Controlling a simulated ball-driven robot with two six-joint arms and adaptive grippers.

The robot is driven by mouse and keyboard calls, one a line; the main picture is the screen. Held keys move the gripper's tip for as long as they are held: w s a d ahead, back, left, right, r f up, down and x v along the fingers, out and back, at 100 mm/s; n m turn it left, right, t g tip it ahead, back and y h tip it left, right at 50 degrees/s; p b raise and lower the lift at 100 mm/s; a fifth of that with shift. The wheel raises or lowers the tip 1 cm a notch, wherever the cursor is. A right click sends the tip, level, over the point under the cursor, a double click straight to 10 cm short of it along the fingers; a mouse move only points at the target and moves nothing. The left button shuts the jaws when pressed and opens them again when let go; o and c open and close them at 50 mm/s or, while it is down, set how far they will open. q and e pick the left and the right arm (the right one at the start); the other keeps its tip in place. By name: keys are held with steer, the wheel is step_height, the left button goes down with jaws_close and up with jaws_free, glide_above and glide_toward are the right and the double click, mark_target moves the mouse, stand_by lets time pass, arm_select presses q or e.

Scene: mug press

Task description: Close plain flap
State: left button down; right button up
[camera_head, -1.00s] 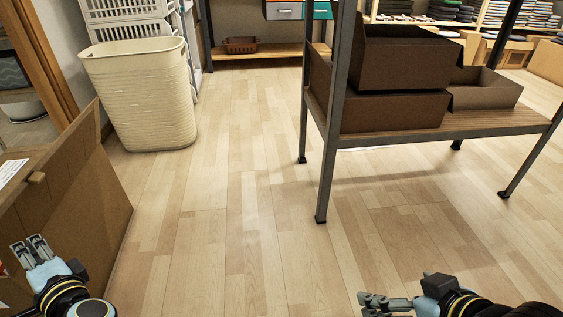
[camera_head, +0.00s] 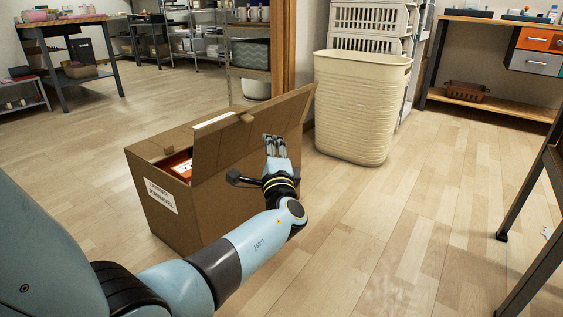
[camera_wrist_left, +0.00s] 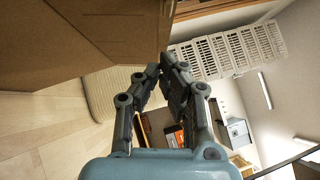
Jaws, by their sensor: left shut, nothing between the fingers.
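A brown cardboard box (camera_head: 165,225) stands on the floor in the head view, with a printed label on its left face. A plain flap (camera_head: 230,145) stands up, tilted, along the box's near right side, with a small block on its top edge. The box is partly open at the left, where a reddish-orange item (camera_head: 178,165) shows inside. My left gripper (camera_head: 274,140) is shut and empty, in front of the flap's outer face. In the left wrist view, the gripper (camera_wrist_left: 163,65) points up beside a cardboard panel (camera_wrist_left: 110,30); I cannot tell whether they touch.
A cream laundry basket (camera_head: 360,105) stands behind and right of the box, near white crates (camera_head: 375,20). A wooden door frame (camera_head: 283,45) is behind the box. Table legs (camera_head: 530,195) are at the far right. Floor between them is clear.

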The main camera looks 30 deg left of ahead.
arm_select(q)
steer(key=shift+w+a+r, duration=0.25)
steer(key=shift+a, duration=0.55)
steer(key=shift+w+a+r, duration=0.3)
steer(key=shift+a, duration=0.55)
steer(key=shift+w+a+r, duration=0.25)
steer(key=shift+a, duration=0.55)
steer(key=shift+r, duration=0.1)
